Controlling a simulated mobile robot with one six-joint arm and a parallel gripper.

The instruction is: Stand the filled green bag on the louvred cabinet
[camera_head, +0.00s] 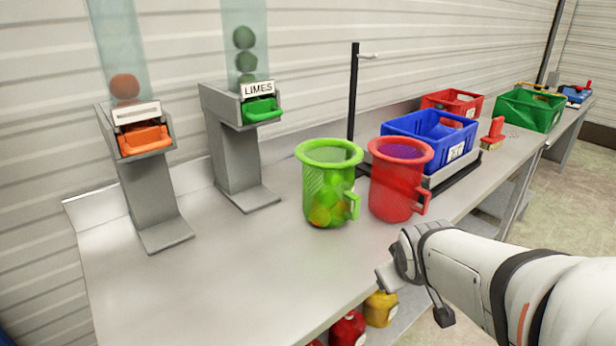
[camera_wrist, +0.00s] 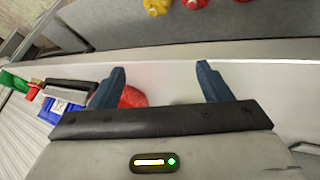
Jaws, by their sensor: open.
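The green mesh bag (camera_head: 330,185) stands upright on the grey bench, with orange and yellow-green contents showing through its lower mesh. Its handle points right. A red mesh bag (camera_head: 398,182) stands close to its right. My gripper (camera_head: 388,278) is at the bench's front edge, nearer the camera than both bags; its fingers are small and partly hidden there. In the wrist view my gripper (camera_wrist: 162,82) shows two blue fingers spread apart with nothing held between them. A red rounded shape, likely the red bag (camera_wrist: 131,97), shows beside the left finger. I cannot make out a louvred cabinet.
Two grey dispensers, one with an orange tray (camera_head: 145,140) and one with a green tray (camera_head: 262,109), stand at the back left. A blue crate (camera_head: 430,140), red crate (camera_head: 452,103) and green crate (camera_head: 530,110) are farther right. The bench's front left is clear.

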